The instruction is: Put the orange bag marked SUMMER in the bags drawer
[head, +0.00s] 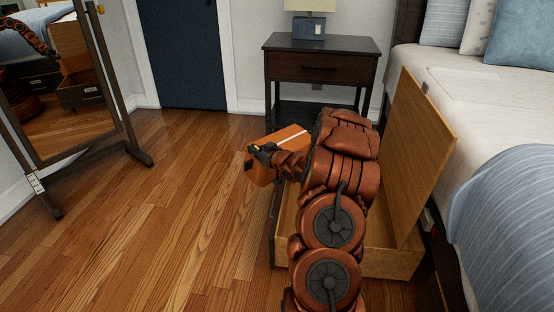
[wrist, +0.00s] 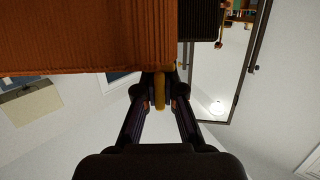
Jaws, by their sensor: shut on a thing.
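The orange bag (head: 291,138) hangs in my gripper (head: 262,152), with a pale stripe across its top. No SUMMER lettering can be read. In the wrist view the bag's ribbed orange side (wrist: 90,38) fills the upper left. The fingertips (wrist: 159,88) are closed on a narrow yellow-orange part beside it, likely its handle. The open light-wood drawer (head: 393,262) is beside the bed, and my arm hides much of its inside. The bag appears above or beside the drawer's far left part; its exact height is unclear. No drawer label is readable.
A tall wooden panel (head: 418,160) stands upright along the drawer's bed side. A dark nightstand (head: 320,68) with a lamp is behind. The bed (head: 480,115) borders the right. A standing mirror (head: 70,80) is at left. The wooden floor (head: 170,220) between is clear.

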